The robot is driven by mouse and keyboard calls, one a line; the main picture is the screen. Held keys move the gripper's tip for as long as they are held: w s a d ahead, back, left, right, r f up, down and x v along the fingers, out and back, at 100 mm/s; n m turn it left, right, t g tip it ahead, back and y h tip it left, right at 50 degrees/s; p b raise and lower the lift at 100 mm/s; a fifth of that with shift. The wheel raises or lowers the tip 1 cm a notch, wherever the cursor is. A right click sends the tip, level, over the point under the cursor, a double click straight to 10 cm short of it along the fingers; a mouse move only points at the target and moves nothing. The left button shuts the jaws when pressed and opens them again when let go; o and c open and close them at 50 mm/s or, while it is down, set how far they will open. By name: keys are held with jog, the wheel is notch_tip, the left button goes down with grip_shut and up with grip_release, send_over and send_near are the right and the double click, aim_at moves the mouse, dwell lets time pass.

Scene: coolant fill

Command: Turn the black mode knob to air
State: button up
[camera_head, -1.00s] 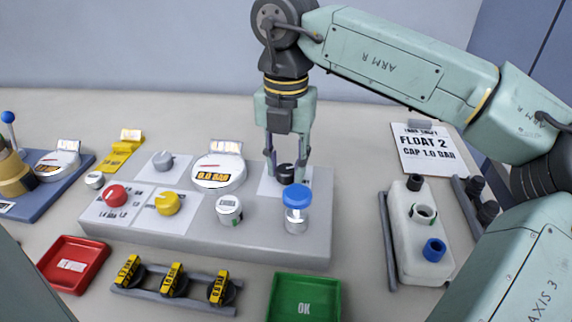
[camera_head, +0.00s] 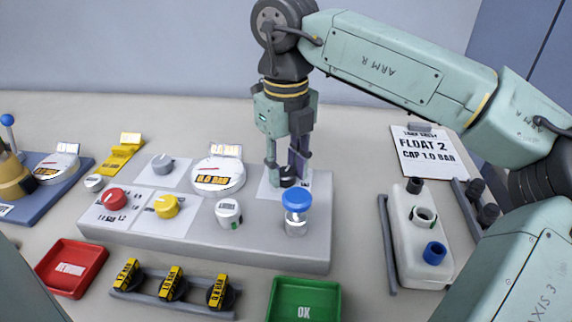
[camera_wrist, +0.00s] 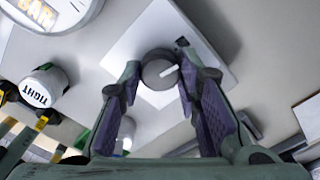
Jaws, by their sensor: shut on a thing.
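The black mode knob (camera_head: 287,174) stands on a white label plate (camera_head: 268,190) at the back right of the grey panel. My gripper (camera_head: 287,172) points down over it, with its fingers around the knob. In the wrist view the knob (camera_wrist: 160,70) sits between the two fingertips (camera_wrist: 160,73), with a white pointer mark toward the right and slightly up. The fingers are shut on it. The lettering on the label plate cannot be read in either view.
A blue-capped clear cylinder (camera_head: 297,213) stands just in front of the knob. A gauge (camera_head: 217,177) is to the left, with yellow (camera_head: 167,206) and red (camera_head: 116,199) knobs farther left. A white tank (camera_head: 418,230) lies to the right of the panel (camera_head: 200,236).

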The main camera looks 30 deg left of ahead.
aim_at(286, 172)
jog(key=shift+n, duration=1.1)
jog(key=o, duration=1.1)
jog(key=shift+o, duration=0.2)
jog(key=shift+r, duration=0.1)
notch_tip(286, 172, up, 12)
